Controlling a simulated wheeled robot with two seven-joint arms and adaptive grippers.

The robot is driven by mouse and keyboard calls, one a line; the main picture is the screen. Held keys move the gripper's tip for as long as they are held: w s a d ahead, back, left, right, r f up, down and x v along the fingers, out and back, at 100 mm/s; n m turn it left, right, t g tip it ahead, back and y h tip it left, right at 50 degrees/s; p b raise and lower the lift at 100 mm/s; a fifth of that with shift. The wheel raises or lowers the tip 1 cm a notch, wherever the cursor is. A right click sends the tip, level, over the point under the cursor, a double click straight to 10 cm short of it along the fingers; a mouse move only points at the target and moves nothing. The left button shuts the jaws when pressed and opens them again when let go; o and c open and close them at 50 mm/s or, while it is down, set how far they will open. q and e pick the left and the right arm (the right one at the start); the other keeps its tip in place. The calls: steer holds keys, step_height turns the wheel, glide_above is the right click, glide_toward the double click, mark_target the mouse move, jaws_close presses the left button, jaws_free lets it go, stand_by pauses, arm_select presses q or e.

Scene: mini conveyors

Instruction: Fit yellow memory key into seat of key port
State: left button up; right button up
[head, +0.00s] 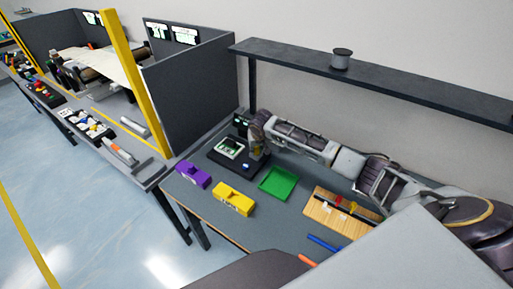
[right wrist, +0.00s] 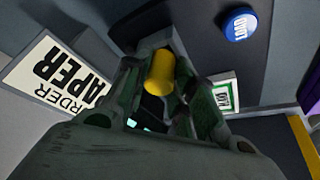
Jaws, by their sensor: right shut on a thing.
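My right gripper (head: 259,153) reaches in from the right to the dark key port station (head: 217,159) at the back of the table. In the right wrist view, the right gripper (right wrist: 158,88) is shut on the yellow memory key (right wrist: 160,72), whose rounded yellow end shows between the fingers. The station's dark face (right wrist: 200,38) lies just beyond the fingers, with a blue button (right wrist: 238,24) and a white-green label (right wrist: 226,96). The seat is hidden, and I cannot tell whether the key touches it. My left gripper is not in view.
A purple box (head: 193,175), a yellow box (head: 233,199) and a green tray (head: 278,183) lie in front of the station. A wooden board (head: 330,212) with small items is at the right. A grey partition (head: 195,95) and a raised shelf (head: 380,83) bound the back.

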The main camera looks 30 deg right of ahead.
steer(key=shift+f, duration=0.1)
steer(key=o, duration=1)
steer(key=shift+v, duration=6.15)
